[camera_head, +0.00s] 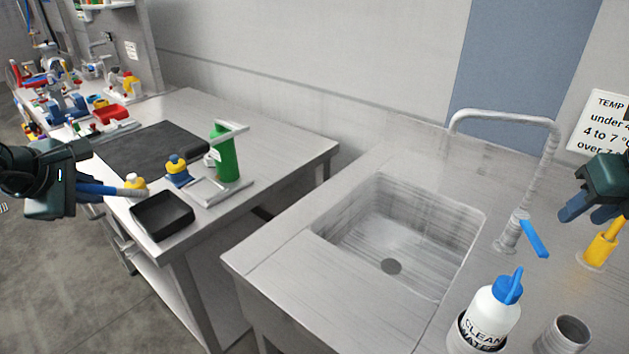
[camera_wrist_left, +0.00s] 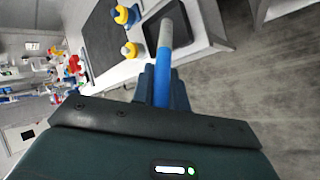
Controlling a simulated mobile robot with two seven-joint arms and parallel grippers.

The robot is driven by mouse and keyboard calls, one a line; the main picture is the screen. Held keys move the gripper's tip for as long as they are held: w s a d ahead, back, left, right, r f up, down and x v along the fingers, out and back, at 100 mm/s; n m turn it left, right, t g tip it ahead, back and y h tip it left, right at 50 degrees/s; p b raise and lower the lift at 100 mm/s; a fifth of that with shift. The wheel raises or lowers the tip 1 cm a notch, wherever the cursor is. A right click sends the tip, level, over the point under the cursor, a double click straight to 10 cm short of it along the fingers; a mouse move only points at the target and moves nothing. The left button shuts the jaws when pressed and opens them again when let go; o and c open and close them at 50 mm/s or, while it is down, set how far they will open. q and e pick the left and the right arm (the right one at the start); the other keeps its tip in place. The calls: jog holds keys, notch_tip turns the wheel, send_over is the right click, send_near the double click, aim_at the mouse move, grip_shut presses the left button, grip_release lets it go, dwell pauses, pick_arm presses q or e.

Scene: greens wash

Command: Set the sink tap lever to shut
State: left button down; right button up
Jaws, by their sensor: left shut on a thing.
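The sink tap (camera_head: 552,160) is a grey gooseneck pipe at the back right of the sink (camera_head: 405,235). Its blue lever (camera_head: 534,238) sticks out from the tap's base and slants down to the right. No water stream is visible from the spout. My left gripper (camera_head: 100,189) is far left of the sink, shut on a blue rod with a grey tip (camera_head: 135,194). The rod also shows in the left wrist view (camera_wrist_left: 166,50). My right gripper (camera_head: 588,212) is at the right edge, apart from the lever; its fingers look spread and empty.
A yellow-handled object (camera_head: 602,245) stands below my right gripper. A white bottle with a blue cap (camera_head: 490,315) and a grey cup (camera_head: 567,335) stand at the front right. The left table holds a black tray (camera_head: 162,232), a green bottle (camera_head: 224,155) and small yellow-topped items.

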aim_at(540, 245)
jog(key=x, duration=1)
jog(key=shift+f, duration=0.4)
jog(key=shift+c, duration=0.2)
grip_shut()
